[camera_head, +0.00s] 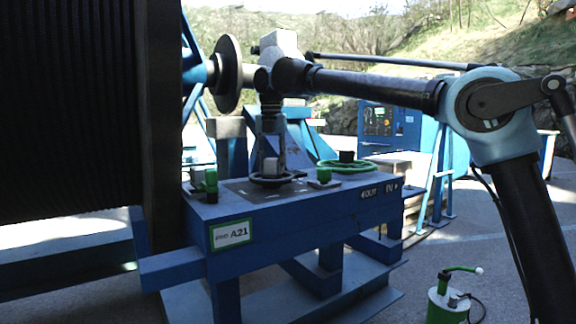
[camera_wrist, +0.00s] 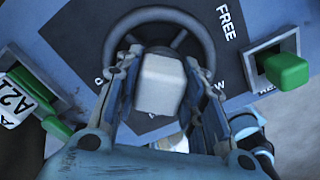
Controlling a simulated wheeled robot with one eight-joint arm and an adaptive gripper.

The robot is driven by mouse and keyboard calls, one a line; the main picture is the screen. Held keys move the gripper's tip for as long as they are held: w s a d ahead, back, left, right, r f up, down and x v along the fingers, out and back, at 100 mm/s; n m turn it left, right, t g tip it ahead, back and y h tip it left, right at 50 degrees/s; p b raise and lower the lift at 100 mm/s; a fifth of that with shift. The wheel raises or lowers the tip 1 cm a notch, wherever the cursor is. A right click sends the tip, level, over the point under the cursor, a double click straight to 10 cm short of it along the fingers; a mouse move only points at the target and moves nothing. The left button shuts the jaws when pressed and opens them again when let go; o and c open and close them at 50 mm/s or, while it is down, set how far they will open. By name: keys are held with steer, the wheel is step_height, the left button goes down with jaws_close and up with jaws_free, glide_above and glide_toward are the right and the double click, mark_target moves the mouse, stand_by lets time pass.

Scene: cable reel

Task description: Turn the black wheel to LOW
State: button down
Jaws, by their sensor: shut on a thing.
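The black wheel (camera_head: 262,182) lies flat on a dark label plate on top of the blue console. In the wrist view its rim (camera_wrist: 160,14) shows, with a pale grey block (camera_wrist: 160,85) over its middle. My gripper (camera_head: 269,160) points down onto the wheel from above. In the wrist view the fingers of my gripper (camera_wrist: 163,62) stand on both sides of the pale block, closed on it. The word FREE (camera_wrist: 226,24) reads on the plate at upper right. A label ending in W (camera_wrist: 221,86) shows beside the right finger, its start hidden.
A green-handled lever (camera_head: 210,182) stands left of the wheel and a green block (camera_head: 323,178) right of it. The big cable reel (camera_head: 80,110) fills the left. A green canister (camera_head: 446,303) stands on the ground.

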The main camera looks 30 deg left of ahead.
steer(key=shift+w, duration=0.3)
steer(key=c, duration=1)
jaws_free()
steer(key=shift+c, duration=0.2)
steer(key=shift+s, duration=0.15)
steer(key=shift+r, duration=0.1)
steer(key=shift+r, duration=0.2)
step_height(320, 180, up, 10)
steer(key=shift+f, duration=0.15)
steer(key=shift+r, duration=0.8)
